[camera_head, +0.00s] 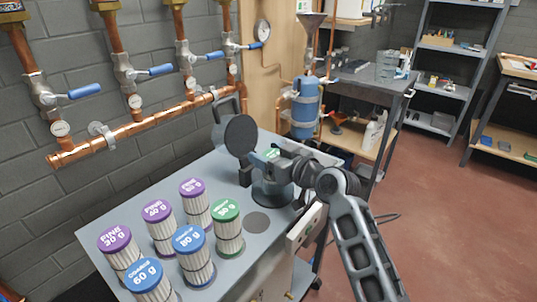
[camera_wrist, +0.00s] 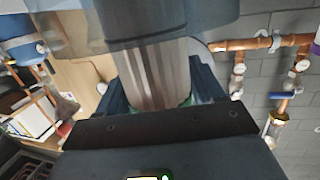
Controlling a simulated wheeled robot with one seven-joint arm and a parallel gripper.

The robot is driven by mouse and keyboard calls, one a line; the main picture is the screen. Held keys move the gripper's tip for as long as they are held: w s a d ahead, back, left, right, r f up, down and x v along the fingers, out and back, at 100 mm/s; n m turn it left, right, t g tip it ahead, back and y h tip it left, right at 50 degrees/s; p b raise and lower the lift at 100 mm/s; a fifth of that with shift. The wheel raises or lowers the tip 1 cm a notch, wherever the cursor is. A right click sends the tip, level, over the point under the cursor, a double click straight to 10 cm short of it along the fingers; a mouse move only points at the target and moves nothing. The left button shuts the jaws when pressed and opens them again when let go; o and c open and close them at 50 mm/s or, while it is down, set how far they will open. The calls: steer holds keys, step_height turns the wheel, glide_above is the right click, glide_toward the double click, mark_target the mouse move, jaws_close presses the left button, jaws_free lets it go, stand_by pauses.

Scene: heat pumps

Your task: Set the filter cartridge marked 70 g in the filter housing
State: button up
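A cartridge with a white pleated body and a green cap (camera_head: 271,153) is in my gripper (camera_head: 280,160), above the grey filter housing (camera_head: 272,192). In the wrist view its pleats (camera_wrist: 155,75) lie between my two fingers, which appear shut on it. Its far end passes into the translucent grey-blue housing rim (camera_wrist: 170,22), apparently partly inside. I cannot read its mark, and my gripper hides part of it. The housing's round dark lid (camera_head: 240,136) stands open to the left.
Several cartridges stand on the grey table (camera_head: 175,222): purple ones (camera_head: 157,212), blue ones (camera_head: 188,242) and a green one (camera_head: 226,212). Copper pipes with blue-handled valves (camera_head: 150,92) run along the wall.

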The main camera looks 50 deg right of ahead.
steer(key=o, duration=0.3)
steer(key=shift+o, duration=0.2)
steer(key=shift+r, duration=0.2)
steer(key=b+v, duration=0.2)
steer(key=v, duration=1)
steer(key=s+a+f+m+g, duration=0.1)
steer(key=s+a+f+g, duration=0.1)
steer(key=s+a+f, duration=0.85)
steer(key=s+a+r+n+y, duration=0.1)
steer(key=s+a+r, duration=0.1)
steer(key=s+a, duration=0.3)
steer(key=s+a+r+n+y, duration=0.1)
steer(key=s+a+r, duration=0.2)
steer(key=s+a, duration=0.3)
steer(key=s, duration=0.5)
steer(key=shift+n+t+y, duration=0.3)
steer(key=shift+n+t, duration=0.1)
